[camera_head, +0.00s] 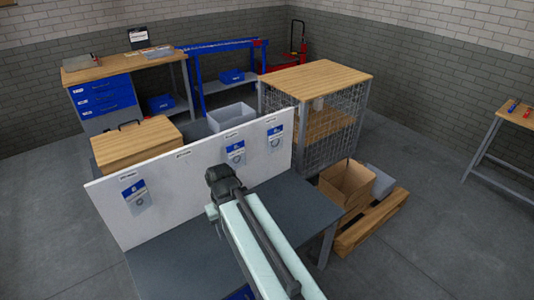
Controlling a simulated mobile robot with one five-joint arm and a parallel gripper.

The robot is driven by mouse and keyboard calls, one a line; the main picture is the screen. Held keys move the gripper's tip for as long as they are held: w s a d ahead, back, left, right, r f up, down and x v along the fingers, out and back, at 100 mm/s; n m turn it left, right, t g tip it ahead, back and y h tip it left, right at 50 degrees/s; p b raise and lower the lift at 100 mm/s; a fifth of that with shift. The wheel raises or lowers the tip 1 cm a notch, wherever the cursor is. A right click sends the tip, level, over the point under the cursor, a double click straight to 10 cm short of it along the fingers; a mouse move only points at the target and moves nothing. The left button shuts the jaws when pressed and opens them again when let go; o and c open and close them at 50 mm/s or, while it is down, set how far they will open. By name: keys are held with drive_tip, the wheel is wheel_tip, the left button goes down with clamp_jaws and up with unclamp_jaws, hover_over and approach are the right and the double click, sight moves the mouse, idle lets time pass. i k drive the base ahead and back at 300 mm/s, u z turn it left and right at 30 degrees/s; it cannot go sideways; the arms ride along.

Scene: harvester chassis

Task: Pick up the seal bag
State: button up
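Three clear bags with blue-and-white labels hang on a white upright board. One bag (136,195) is on the left, one (235,152) is right of the middle, and one (275,135) is near the right end. The print is too small to tell which is the seal bag. My arm reaches up from the bottom of the view, and my dark gripper (220,180) is in front of the board, between the left and middle bags in the picture. Its fingers are not clear, and I see no bag in it.
The white board (190,187) stands on a dark grey table (180,270). Behind it are a wooden box (135,142) and a grey bin (231,116). A mesh cage (335,125) stands behind right, with a cardboard box (346,180) and pallet (370,225) at right.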

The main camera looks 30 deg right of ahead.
sight(236, 158)
drive_tip(key=z, duration=0.25)
drive_tip(key=i, duration=1)
drive_tip(key=u, duration=0.05)
